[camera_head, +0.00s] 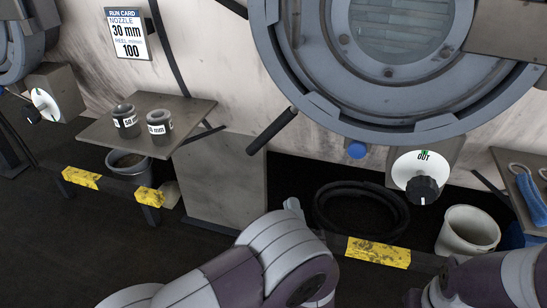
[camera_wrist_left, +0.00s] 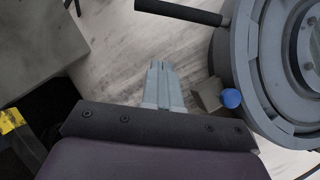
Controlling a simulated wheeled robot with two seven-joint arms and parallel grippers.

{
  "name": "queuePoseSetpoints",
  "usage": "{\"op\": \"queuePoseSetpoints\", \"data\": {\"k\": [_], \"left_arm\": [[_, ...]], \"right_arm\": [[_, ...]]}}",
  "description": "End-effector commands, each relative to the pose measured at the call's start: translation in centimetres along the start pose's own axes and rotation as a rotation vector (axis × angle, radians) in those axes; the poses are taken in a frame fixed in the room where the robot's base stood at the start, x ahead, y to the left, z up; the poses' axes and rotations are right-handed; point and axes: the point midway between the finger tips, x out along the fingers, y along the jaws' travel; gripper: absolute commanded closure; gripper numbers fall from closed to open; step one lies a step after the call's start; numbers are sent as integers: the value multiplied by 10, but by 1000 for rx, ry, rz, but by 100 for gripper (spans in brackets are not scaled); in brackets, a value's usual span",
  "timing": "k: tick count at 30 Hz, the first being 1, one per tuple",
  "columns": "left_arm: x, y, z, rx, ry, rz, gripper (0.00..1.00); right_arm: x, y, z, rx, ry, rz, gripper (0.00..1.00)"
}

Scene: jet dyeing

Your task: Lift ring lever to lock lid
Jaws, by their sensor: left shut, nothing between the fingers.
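The round grey lid (camera_head: 375,60) with its glass window and clamping ring fills the upper right of the head view. The ring lever (camera_head: 272,130), a bar with a black grip, sticks out from the ring's lower left and points down and left. In the left wrist view the lever's black grip (camera_wrist_left: 180,12) lies at the top, beyond the fingertips and apart from them. My left gripper (camera_head: 293,204) is below the lever and the lid. In the left wrist view its grey fingers (camera_wrist_left: 158,66) are together and empty. My right gripper is out of view.
A blue knob (camera_head: 357,150) sits under the ring, beside a dial (camera_head: 421,171) marked OUT. A shelf (camera_head: 98,128) with two nozzles stands at left. A coiled hose (camera_head: 362,210), a white bucket (camera_head: 468,230) and a yellow-black rail (camera_head: 378,252) lie below the lid.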

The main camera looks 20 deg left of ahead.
Motion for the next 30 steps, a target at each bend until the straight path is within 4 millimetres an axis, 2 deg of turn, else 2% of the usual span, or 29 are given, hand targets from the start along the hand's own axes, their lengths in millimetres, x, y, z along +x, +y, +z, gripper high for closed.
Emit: {"op": "queuePoseSetpoints", "data": {"k": [4,7,20,21,24,30], "left_arm": [[2,1,0,-2,0,1,100],[11,1,-1,-3,-1,3,100],[100,3,-1,-4,-3,2,100],[106,2,4,-4,-3,0,100],[116,2,16,-3,-2,0,100],[128,1,26,-3,2,1,100]], "right_arm": [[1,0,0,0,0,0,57],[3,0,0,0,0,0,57],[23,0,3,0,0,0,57],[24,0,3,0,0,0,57],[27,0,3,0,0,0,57],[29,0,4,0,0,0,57]]}}
